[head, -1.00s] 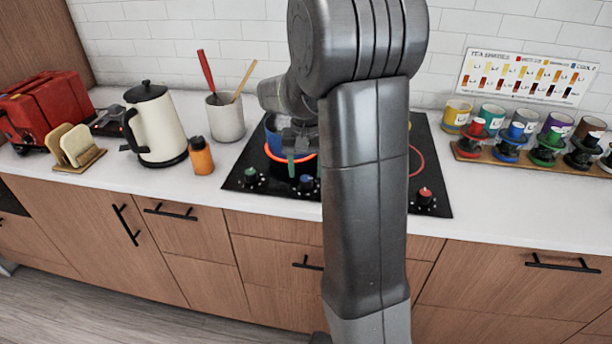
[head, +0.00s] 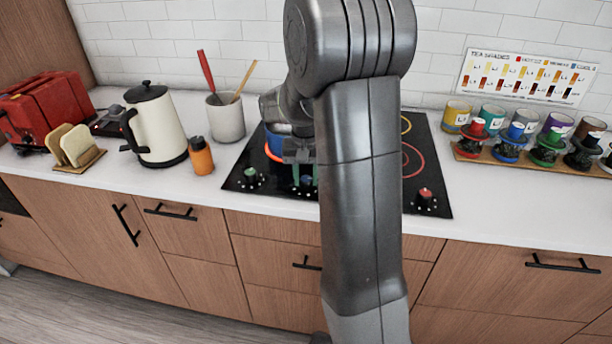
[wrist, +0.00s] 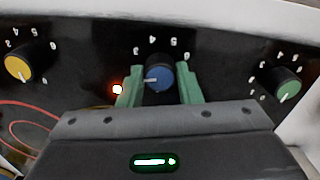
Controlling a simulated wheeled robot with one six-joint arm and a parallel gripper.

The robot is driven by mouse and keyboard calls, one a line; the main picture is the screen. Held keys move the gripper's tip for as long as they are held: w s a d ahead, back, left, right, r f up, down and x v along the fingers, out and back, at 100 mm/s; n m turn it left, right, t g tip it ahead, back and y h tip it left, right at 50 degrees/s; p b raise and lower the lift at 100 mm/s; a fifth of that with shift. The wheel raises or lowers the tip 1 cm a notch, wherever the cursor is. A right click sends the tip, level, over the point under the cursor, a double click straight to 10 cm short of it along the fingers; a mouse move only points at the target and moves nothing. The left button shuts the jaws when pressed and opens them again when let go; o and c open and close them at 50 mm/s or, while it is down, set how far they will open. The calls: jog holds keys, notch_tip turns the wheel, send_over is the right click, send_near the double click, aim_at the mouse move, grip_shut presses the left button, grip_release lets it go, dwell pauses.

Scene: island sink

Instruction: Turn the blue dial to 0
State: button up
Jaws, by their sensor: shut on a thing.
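The blue dial (wrist: 158,78) is on the black cooktop's front strip, between my gripper's two green fingers in the wrist view. My gripper (wrist: 161,86) is shut on it, one finger on each side. In the head view, the blue dial (head: 306,181) shows small between the fingertips of my gripper (head: 305,175).
A green dial (wrist: 284,83) and a yellow dial (wrist: 18,68) flank it. A red indicator light (wrist: 117,89) glows beside the left finger. A blue pot (head: 273,138) stands on a glowing orange ring. A red dial (head: 425,196) is farther right. An orange bottle (head: 201,157) stands left.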

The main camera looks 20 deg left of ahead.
aim_at(306, 179)
jog(key=shift+n, duration=0.3)
jog(key=n+p, duration=0.1)
jog(key=n, duration=0.2)
jog(key=shift+r+n, duration=0.1)
jog(key=shift+n, duration=0.2)
jog(key=n, duration=0.3)
jog(key=shift+n, duration=0.3)
jog(key=n, duration=0.4)
jog(key=shift+w+n+p, duration=0.1)
jog(key=shift+n+p, duration=0.2)
jog(key=shift+p, duration=0.1)
jog(key=shift+n, duration=1.7)
jog(key=o, duration=1)
jog(key=shift+c, duration=0.2)
notch_tip(306, 179, up, 14)
